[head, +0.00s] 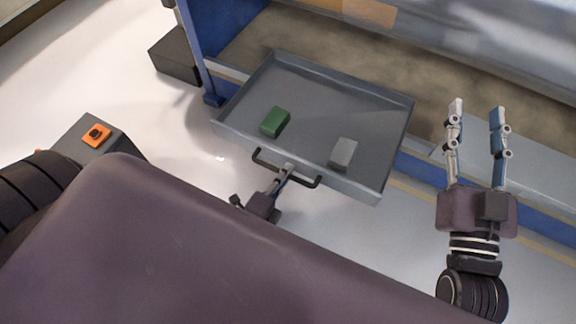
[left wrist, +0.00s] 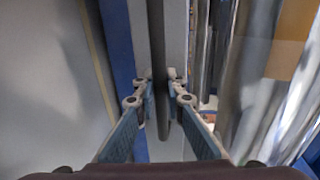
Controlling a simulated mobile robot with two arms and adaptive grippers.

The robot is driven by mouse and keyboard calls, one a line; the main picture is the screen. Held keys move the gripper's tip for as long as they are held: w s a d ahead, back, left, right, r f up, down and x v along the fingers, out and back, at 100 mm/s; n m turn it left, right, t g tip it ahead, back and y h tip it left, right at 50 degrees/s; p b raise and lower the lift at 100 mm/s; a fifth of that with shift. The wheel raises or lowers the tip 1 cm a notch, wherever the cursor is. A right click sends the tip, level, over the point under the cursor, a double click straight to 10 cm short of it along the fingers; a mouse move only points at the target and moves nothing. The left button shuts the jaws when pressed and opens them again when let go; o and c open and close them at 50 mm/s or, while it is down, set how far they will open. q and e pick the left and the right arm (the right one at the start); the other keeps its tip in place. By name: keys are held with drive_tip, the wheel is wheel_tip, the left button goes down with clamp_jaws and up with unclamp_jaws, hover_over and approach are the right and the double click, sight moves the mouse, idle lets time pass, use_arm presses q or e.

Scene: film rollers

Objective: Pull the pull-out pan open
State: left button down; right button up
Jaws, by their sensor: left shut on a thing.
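The pull-out pan (head: 325,95) is a shallow grey metal tray. It sticks out from the lower part of the blue-framed machine, with most of its floor showing. Its dark bar handle (head: 304,182) is on the front wall. My left gripper (head: 287,172) is shut on this handle near its middle; its fingers are partly hidden by my wrist. In the left wrist view, the fingers (left wrist: 161,88) close around the dark handle bar (left wrist: 161,120). My right gripper (head: 477,112) is open and empty, to the right of the pan.
A green block (head: 275,121) and a grey block (head: 343,153) lie in the pan. Large shiny rollers (head: 480,45) lie behind it. A blue post (head: 193,55) stands left of the pan. An orange button box (head: 96,135) is at the left.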

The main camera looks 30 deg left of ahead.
use_arm(q)
drive_tip(key=c, duration=2)
unclamp_jaws()
drive_tip(key=v, duration=1.2)
